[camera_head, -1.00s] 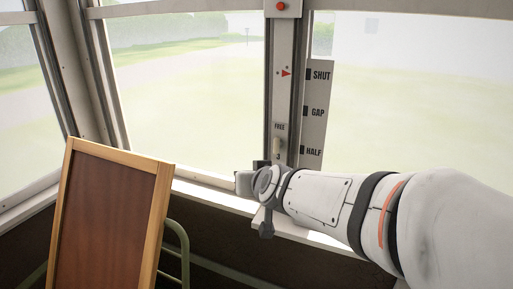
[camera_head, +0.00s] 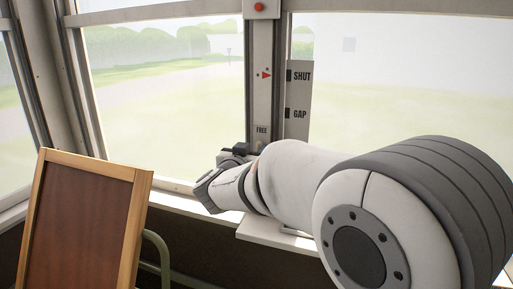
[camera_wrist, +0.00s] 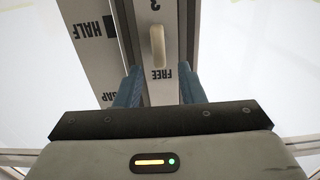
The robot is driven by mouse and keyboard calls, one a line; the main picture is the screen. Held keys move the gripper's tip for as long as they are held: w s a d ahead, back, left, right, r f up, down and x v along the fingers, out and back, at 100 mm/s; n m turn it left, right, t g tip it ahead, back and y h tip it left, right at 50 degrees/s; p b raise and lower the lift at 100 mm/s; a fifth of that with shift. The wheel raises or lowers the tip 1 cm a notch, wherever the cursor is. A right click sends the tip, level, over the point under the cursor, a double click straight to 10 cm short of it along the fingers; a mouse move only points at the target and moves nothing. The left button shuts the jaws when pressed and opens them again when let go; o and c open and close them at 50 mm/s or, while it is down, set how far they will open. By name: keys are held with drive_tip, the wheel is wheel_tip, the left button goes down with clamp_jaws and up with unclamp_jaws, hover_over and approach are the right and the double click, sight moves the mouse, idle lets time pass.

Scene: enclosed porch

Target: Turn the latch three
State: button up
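The latch (camera_wrist: 157,47) is a small cream lever on the pale window post, with the label FREE and a 3 at its two ends in the wrist view. The lever lies along the post. In the head view only its top (camera_head: 260,147) shows under FREE; my arm hides the rest. My gripper (camera_wrist: 159,69) is open, with one blue finger on each side of the post near FREE. The lever lies just beyond the fingertips, in line with the gap, and looks untouched. In the head view my gripper (camera_head: 233,152) is left of the post, partly hidden.
A plate (camera_head: 298,95) beside the post reads SHUT and GAP; HALF (camera_wrist: 97,28) shows in the wrist view. A red button (camera_head: 259,7) tops the post. A wood-framed board (camera_head: 85,220) stands at lower left. Window panes flank the post.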

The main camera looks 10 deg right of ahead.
sight(258, 144)
drive_tip(key=shift+x, duration=1.7)
clamp_jaws()
